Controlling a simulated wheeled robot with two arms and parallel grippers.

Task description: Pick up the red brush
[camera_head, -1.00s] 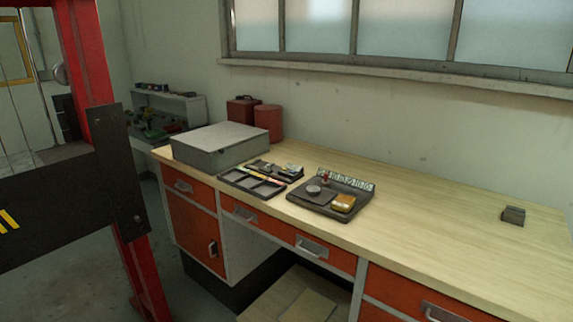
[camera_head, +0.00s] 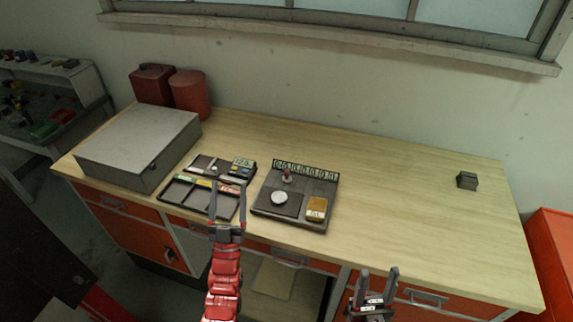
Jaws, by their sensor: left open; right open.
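My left gripper (camera_head: 228,190) is open, its two fingers pointing away from me and overlapping the front black compartment tray (camera_head: 176,197) in the head view. Thin coloured strips, greenish to the left and reddish between the fingers, lie along the tray's back edge. The reddish strip (camera_head: 228,188) may be the red brush, but it is too small to be sure. I cannot tell how high the fingers are above it. Nothing is visibly held. My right gripper (camera_head: 379,277) is open and empty in front of the bench's front edge, at lower right.
The wooden bench (camera_head: 400,200) is clear to the right, except for a small dark block (camera_head: 467,180). A dark board (camera_head: 265,203) with a round dish and a yellow-brown block lies right of the trays. A grey box (camera_head: 140,140) and red canisters (camera_head: 189,95) stand left.

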